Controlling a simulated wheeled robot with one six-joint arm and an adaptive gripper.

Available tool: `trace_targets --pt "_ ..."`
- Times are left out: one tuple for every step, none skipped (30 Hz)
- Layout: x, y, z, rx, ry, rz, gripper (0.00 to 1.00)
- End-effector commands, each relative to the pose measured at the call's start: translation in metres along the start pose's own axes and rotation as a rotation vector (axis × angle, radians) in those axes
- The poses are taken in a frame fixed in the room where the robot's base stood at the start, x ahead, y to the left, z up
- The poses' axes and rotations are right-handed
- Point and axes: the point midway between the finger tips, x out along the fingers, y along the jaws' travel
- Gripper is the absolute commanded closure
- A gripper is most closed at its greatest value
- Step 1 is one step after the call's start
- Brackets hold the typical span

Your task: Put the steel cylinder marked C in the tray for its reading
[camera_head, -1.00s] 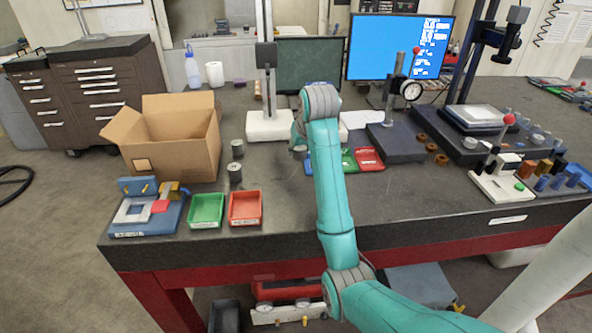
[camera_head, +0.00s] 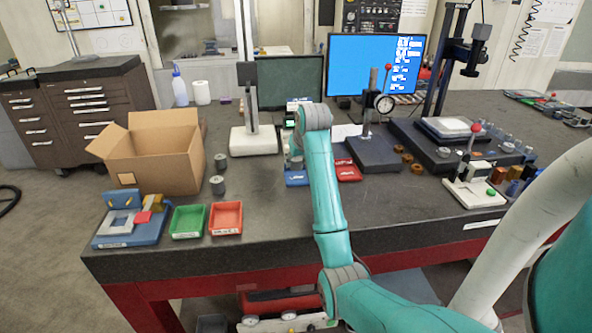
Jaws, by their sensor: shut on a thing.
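My gripper (camera_head: 294,155) is at the far end of my teal arm, mostly hidden behind the wrist. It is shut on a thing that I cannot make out. It appears just above or behind a small blue tray (camera_head: 297,180). A small red tray (camera_head: 347,172) shows to the right of the arm. Two grey steel cylinders (camera_head: 220,161) (camera_head: 217,186) stand upright beside the cardboard box; no letter is readable on them. A green tray (camera_head: 188,222) and an orange-red tray (camera_head: 226,218) lie at the front left of the bench, both seemingly empty.
The open cardboard box (camera_head: 155,160) and a blue fixture (camera_head: 130,228) stand at the left. A dial-gauge stand (camera_head: 375,152) and a lever device (camera_head: 473,190) are to the right. The bench front centre is clear.

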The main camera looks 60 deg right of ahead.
Motion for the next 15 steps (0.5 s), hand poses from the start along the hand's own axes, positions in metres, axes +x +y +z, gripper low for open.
trace_targets --pt "0.004 0.0 0.003 0.0 0.0 0.0 1.0" --pt "0.006 0.0 0.004 0.0 -0.001 0.0 1.0" --pt "0.011 0.0 0.007 0.0 -0.002 0.0 1.0" --pt "0.014 0.0 0.01 0.0 -0.002 0.0 1.0" --pt "0.017 0.0 0.012 0.0 -0.002 0.0 1.0" --pt "0.022 0.0 0.015 0.0 -0.001 0.0 1.0" --pt "0.025 0.0 0.017 0.0 -0.001 0.0 1.0" --pt "0.027 0.0 0.018 0.0 -0.001 0.0 1.0" --pt "0.029 0.0 0.019 0.0 0.0 0.0 1.0" --pt "0.029 0.0 0.019 0.0 0.001 0.0 1.0" --pt "0.029 0.0 0.019 0.0 0.002 0.0 1.0" --pt "0.029 0.0 0.019 0.0 0.002 0.0 1.0" --pt "0.029 0.0 0.019 0.0 0.002 0.0 1.0" --pt "0.029 0.0 0.019 0.0 0.002 0.0 1.0" --pt "0.029 0.0 0.019 0.0 0.002 0.0 1.0"
